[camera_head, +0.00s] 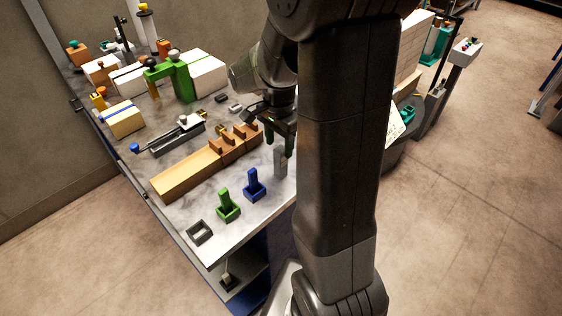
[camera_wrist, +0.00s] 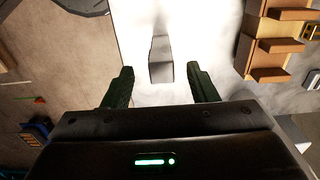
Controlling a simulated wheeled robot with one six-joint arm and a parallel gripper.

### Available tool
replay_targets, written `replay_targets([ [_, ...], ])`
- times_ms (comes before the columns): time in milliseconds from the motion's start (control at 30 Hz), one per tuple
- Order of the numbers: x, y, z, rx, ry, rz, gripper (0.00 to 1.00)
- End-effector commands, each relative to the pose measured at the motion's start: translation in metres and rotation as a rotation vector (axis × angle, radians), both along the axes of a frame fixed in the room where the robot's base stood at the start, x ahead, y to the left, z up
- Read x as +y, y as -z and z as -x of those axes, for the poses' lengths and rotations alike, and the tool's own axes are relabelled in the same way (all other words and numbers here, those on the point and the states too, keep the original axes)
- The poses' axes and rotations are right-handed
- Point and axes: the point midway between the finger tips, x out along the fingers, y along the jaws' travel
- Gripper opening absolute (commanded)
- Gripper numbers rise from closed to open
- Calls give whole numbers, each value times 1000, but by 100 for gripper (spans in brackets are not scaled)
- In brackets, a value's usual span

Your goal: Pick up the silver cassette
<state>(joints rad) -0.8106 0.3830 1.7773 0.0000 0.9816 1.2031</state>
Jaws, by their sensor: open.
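The silver cassette (camera_head: 280,162) stands upright on the grey tabletop near its right edge, just right of the blue cassette. In the wrist view the silver cassette (camera_wrist: 160,70) shows as a narrow grey block, roughly centred between the fingertips and ahead of them. My gripper (camera_head: 279,140) is above it, pointing down, with its dark green fingers apart. The wrist view shows the same open gripper (camera_wrist: 160,80) with clear room on both sides of the block. Whether the fingertips reach down beside its top is hard to tell. The cassette's base is partly hidden by my arm.
A metal fixture (camera_head: 178,137) and paper reams (camera_head: 123,119) are farther back.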

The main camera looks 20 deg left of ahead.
Motion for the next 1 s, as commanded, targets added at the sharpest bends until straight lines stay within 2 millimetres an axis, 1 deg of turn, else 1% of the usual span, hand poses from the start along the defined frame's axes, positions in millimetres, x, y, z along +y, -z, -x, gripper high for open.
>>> replay_targets([
  [167,0,5,-2,1,1,1,53],
  [367,-2,30,-9,3,0,3,53],
  [400,-1,36,-9,3,0,3,53],
  [500,-1,47,-9,2,-1,1,53],
  [600,-1,51,-9,0,-1,1,53],
  [800,-1,52,-9,0,0,-1,53],
  [833,-1,52,-9,0,0,-1,51],
  [967,-1,52,-9,0,0,-1,25],
  [1000,-1,52,-9,0,0,0,17],
])
